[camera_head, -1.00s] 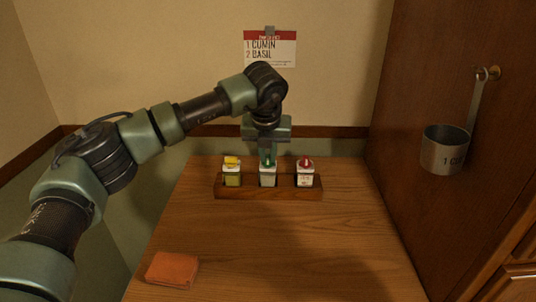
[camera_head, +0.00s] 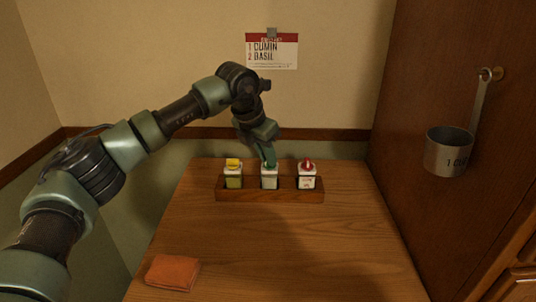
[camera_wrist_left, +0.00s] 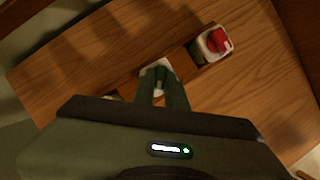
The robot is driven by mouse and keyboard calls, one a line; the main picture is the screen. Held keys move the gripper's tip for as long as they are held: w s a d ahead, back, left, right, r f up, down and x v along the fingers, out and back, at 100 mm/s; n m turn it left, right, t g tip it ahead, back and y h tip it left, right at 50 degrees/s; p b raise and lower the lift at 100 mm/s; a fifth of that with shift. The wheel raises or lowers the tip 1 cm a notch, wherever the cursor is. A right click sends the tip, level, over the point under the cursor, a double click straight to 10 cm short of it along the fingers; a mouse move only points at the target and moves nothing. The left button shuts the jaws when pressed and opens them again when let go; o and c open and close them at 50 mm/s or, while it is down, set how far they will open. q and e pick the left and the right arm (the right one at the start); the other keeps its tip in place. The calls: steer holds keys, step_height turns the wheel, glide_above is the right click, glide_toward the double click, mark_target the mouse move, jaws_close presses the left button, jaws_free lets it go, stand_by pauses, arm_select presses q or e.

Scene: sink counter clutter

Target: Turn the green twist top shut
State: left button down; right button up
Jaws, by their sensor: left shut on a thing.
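The green twist top (camera_head: 268,166) is on the middle jar (camera_head: 269,181), which stands upright in a wooden rack (camera_head: 270,196). My left gripper (camera_head: 268,163) comes down on it from above, tilted, and is shut on the green top. In the left wrist view the fingers (camera_wrist_left: 163,82) close over the top and hide most of it; the white lid (camera_wrist_left: 157,66) shows around them. The exact turn of the top is hidden. My right gripper is not in view.
A yellow-topped jar (camera_head: 233,174) stands left of the middle jar and a red-topped jar (camera_head: 306,175) right, both close. An orange cloth (camera_head: 172,272) lies at the table's front left. A metal cup (camera_head: 447,152) hangs at right. The table (camera_head: 300,245) is otherwise clear.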

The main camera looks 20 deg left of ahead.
arm_select(q)
steer(key=m+p, duration=0.1)
steer(key=m, duration=0.1)
steer(key=m+g+h+p, duration=0.1)
steer(key=m, duration=0.1)
steer(key=shift+w+a+r+m+p, duration=0.15)
steer(key=shift+r+m+p, duration=0.05)
steer(key=shift+m+p, duration=0.1)
steer(key=m+g+h+p, duration=0.1)
steer(key=m+p, duration=0.1)
steer(key=m, duration=0.1)
steer(key=shift+w, duration=0.15)
steer(key=shift+a+f+m+g+p, duration=0.15)
steer(key=shift+m+g+p, duration=0.35)
steer(key=shift+m, duration=0.6)
steer(key=c, duration=1.4)
jaws_free()
steer(key=shift+c, duration=0.2)
steer(key=b+v, duration=0.1)
steer(key=v, duration=0.6)
steer(key=shift+a+r, duration=0.2)
steer(key=shift+r, duration=0.15)
